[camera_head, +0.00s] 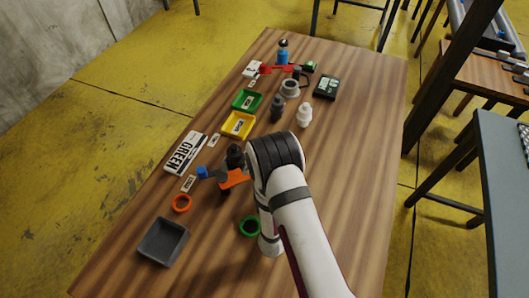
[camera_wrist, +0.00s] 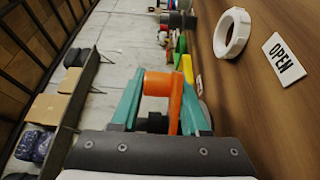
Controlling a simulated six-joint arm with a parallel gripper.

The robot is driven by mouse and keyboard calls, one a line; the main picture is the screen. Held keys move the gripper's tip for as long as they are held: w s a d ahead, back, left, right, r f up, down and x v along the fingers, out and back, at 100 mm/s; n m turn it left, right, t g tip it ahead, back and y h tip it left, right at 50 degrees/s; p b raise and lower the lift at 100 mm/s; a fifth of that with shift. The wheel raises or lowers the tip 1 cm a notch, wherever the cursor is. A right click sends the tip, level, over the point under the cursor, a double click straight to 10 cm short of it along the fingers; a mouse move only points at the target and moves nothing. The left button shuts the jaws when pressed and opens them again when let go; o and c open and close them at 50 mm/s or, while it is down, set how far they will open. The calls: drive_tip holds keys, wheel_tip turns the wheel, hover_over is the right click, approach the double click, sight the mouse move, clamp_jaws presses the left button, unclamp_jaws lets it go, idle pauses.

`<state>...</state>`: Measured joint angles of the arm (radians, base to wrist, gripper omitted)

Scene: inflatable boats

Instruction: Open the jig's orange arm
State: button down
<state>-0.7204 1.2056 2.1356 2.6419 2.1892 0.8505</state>
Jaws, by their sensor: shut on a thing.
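The jig's orange arm (camera_head: 233,179) shows in the head view just left of my wrist, above the table, with a blue part (camera_head: 202,172) at its left. In the wrist view the orange arm (camera_wrist: 160,84) sits between the two teal fingers of my gripper (camera_wrist: 160,100). My gripper is shut on it. The rest of the jig is largely hidden behind my wrist and the fingers. A white sign reading OPEN (camera_wrist: 284,60) lies on the table at the right of the wrist view.
A white ring (camera_wrist: 232,33) lies near the OPEN sign. In the head view, an orange ring (camera_head: 181,211), a green ring (camera_head: 242,228) and a grey tray (camera_head: 147,254) are at the near side. The table's right side is clear.

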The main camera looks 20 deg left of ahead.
drive_tip(key=shift+s+d+r+m+t+h, duration=0.1)
drive_tip(key=shift+s+r+m+t+h, duration=0.05)
drive_tip(key=shift+r+m+t+h, duration=0.2)
drive_tip(key=shift+d, duration=0.1)
idle(0.4)
drive_tip(key=c, duration=0.5)
unclamp_jaws()
drive_tip(key=shift+d+f, duration=0.1)
drive_tip(key=shift+f, duration=0.05)
drive_tip(key=shift+s, duration=0.15)
drive_tip(key=shift+s+d, duration=0.15)
drive_tip(key=shift+s, duration=0.15)
drive_tip(key=v, duration=1.1)
drive_tip(key=shift+s, duration=0.15)
